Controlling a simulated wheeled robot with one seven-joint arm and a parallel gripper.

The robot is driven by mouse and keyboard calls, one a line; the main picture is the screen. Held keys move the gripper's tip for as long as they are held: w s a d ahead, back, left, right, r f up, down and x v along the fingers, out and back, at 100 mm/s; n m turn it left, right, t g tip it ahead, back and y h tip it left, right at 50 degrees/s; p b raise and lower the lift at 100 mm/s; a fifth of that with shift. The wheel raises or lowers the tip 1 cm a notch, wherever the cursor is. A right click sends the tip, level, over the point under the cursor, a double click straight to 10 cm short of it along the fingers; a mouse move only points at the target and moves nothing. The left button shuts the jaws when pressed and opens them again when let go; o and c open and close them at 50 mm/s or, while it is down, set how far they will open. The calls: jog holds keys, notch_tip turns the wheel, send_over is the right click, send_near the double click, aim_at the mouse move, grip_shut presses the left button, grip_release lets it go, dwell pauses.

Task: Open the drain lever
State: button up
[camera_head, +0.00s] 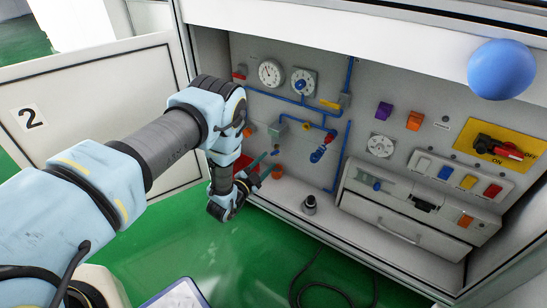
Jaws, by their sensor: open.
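My gripper (236,201) hangs at the end of my arm, low in front of the left part of the open cabinet. Its jaws are small and dark, stand apart and appear empty. Just behind it is a red part (242,164), partly hidden by my wrist. A thin teal bar (257,161) slants beside it. Other handles on the blue pipes are a yellow lever (331,104), a red handle (239,74) at upper left and a red-and-blue valve (321,151). No label shows which is the drain lever, and I cannot tell whether my gripper touches any part.
A white door (90,105) marked 2 stands open at left. A blue ball (500,69) is at upper right. A drawer (405,222) and a yellow switch plate (487,142) are on the right. A black cable (325,284) lies on the green floor.

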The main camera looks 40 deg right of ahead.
aim_at(276, 152)
jog(key=x, duration=0.5)
jog(key=shift+b, duration=0.4)
jog(key=shift+a, duration=0.1)
grip_shut()
